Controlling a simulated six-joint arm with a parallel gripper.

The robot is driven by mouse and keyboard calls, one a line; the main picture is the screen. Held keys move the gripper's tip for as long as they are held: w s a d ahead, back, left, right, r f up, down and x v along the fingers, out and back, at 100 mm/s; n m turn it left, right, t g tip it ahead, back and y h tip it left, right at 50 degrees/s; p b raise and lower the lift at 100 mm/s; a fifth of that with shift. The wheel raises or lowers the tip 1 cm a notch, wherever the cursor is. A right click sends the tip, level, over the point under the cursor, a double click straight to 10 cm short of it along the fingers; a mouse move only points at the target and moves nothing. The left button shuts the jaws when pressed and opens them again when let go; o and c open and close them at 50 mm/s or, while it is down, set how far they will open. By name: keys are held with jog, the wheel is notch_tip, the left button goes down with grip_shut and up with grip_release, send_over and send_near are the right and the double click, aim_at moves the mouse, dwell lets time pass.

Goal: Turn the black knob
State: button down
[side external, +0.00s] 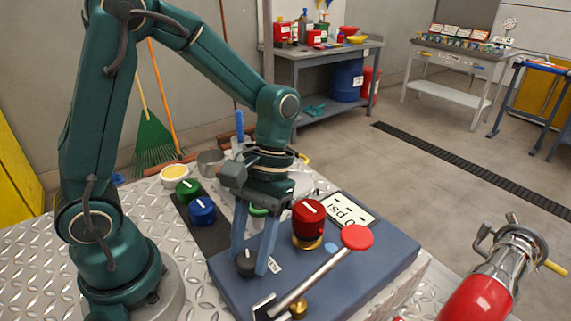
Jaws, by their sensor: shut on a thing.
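The black knob (246,263) sits near the front left of the blue-grey panel (375,274). My gripper (254,268) points down over it, with one finger at the knob's left and the other at its right. The gripper is shut on the black knob. The fingers hide parts of the knob's sides, and its white mark is hard to make out.
A red knob (308,218) on a brass base and a tilted lever with a red round end (357,237) stand right of my gripper. A blue knob (202,210) and a green knob (188,189) stand to the left.

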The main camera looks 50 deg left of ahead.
jog(key=m+y, duration=0.1)
jog(key=m, duration=0.2)
jog(key=m+y, duration=0.2)
jog(key=m, duration=0.2)
jog(key=shift+d, duration=0.2)
jog(key=m+y, duration=0.1)
jog(key=m, duration=0.2)
jog(key=m+t, duration=0.1)
jog(key=m, duration=0.2)
jog(key=shift+d+y, duration=0.1)
jog(key=shift+y, duration=0.3)
jog(key=shift+m, duration=0.3)
jog(key=shift+c, duration=1.9)
grip_release()
jog(key=shift+s, duration=0.1)
jog(key=shift+v, duration=2.6)
jog(key=shift+d, duration=0.1)
